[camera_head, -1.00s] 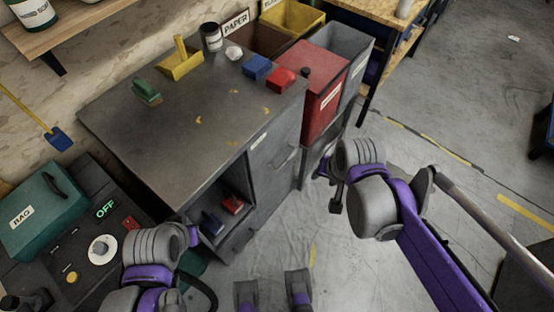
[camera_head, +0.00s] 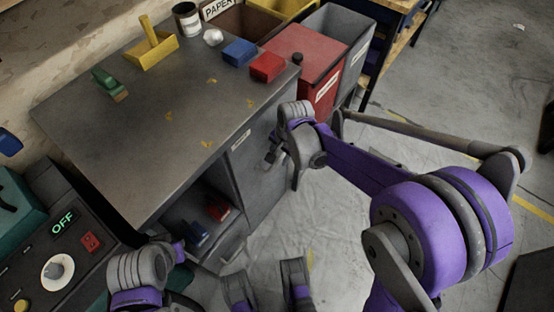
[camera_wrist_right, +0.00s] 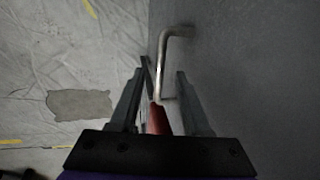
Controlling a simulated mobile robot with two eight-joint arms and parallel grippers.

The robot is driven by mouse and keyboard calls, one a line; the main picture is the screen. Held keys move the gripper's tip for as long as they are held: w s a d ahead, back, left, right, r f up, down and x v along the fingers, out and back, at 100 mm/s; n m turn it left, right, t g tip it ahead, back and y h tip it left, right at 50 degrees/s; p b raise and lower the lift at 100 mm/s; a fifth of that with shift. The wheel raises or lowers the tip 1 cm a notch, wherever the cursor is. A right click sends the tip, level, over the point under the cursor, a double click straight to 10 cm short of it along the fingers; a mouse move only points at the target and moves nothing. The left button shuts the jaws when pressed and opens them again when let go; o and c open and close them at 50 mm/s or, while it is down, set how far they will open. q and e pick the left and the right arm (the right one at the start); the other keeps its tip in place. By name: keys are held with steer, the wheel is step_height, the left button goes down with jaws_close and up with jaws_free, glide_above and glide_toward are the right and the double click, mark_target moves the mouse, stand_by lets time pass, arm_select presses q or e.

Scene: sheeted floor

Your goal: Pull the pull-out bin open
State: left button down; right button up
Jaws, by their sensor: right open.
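The pull-out bin's front is a grey panel (camera_head: 255,188) on the cabinet, with a small label near its top edge; it looks closed. My right gripper (camera_head: 272,157) is close in front of this panel. In the right wrist view a pale bar handle (camera_wrist_right: 162,60) stands off the dark grey panel (camera_wrist_right: 245,80). My right gripper (camera_wrist_right: 163,70) is open, with the handle between its fingers as seen from there. A red piece shows at the handle's near end. My left arm shows at lower left, but its fingers do not.
The cabinet top (camera_head: 130,150) holds a yellow scoop (camera_head: 152,50), a green brush (camera_head: 108,82), a blue block (camera_head: 239,51) and a red block (camera_head: 268,66). A red bin (camera_head: 310,60) and grey bin (camera_head: 345,45) stand beyond. The floor (camera_head: 345,235) in front is clear.

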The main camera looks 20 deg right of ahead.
mark_target(277, 162)
steer(key=shift+w+a+f+b, duration=0.1)
steer(key=shift+w+f+b, duration=0.05)
steer(key=shift+f, duration=0.65)
steer(key=shift+w+a+f+b, duration=0.1)
steer(key=shift+f+b, duration=0.05)
steer(key=shift+f, duration=0.6)
steer(key=shift+c, duration=0.2)
jaws_close()
